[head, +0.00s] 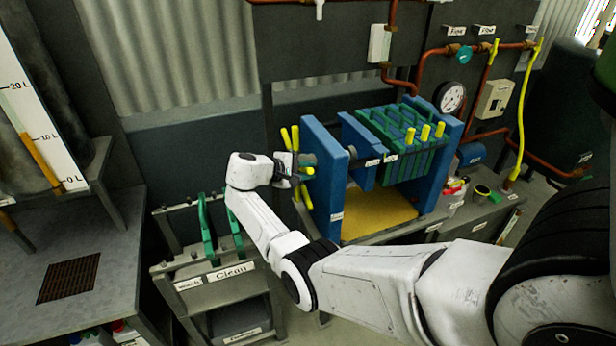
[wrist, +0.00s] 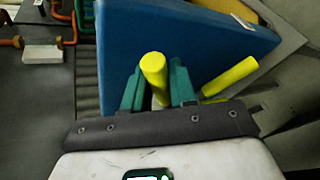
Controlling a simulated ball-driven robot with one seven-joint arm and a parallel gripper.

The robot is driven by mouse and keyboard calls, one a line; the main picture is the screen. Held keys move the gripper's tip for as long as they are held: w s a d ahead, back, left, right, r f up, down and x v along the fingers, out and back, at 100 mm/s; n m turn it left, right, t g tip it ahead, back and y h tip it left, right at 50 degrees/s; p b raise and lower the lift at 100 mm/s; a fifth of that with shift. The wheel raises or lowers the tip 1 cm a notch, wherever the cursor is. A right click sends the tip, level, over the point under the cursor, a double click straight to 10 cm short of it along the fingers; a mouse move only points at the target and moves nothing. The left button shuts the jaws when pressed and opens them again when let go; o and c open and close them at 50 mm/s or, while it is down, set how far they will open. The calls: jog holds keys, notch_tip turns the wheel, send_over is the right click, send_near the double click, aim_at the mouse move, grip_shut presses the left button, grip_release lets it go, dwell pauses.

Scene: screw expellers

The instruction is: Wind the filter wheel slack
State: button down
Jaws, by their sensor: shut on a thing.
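The filter wheel (head: 296,138) is a hub with several yellow spokes on the left end of the blue filter press (head: 328,185). My gripper (head: 297,172) is at the wheel, at its left side. In the wrist view, the two teal fingers of my gripper (wrist: 156,90) are shut on a yellow spoke of the wheel (wrist: 153,66), one finger on each side. A second yellow spoke (wrist: 230,78) sticks out to the right. The hub is mostly hidden by my gripper. The press holds a stack of green plates (head: 415,135), with a gap left of them.
A yellow tray (head: 378,212) lies under the press. A stand labelled Clean (head: 230,272) with green plates (head: 207,232) is below my forearm. A bench with a grate (head: 68,278) is at the left. Copper pipes and a gauge (head: 449,97) are behind right.

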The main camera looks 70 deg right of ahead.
jog(key=shift+w+d+r, duration=0.1)
jog(key=shift+w+r, duration=0.05)
jog(key=shift+r, duration=0.05)
dwell(0.4)
jog(key=c, duration=1)
grip_release()
jog(key=b+v, duration=0.2)
jog(key=v, duration=0.8)
jog(key=shift+w+a+r, duration=0.2)
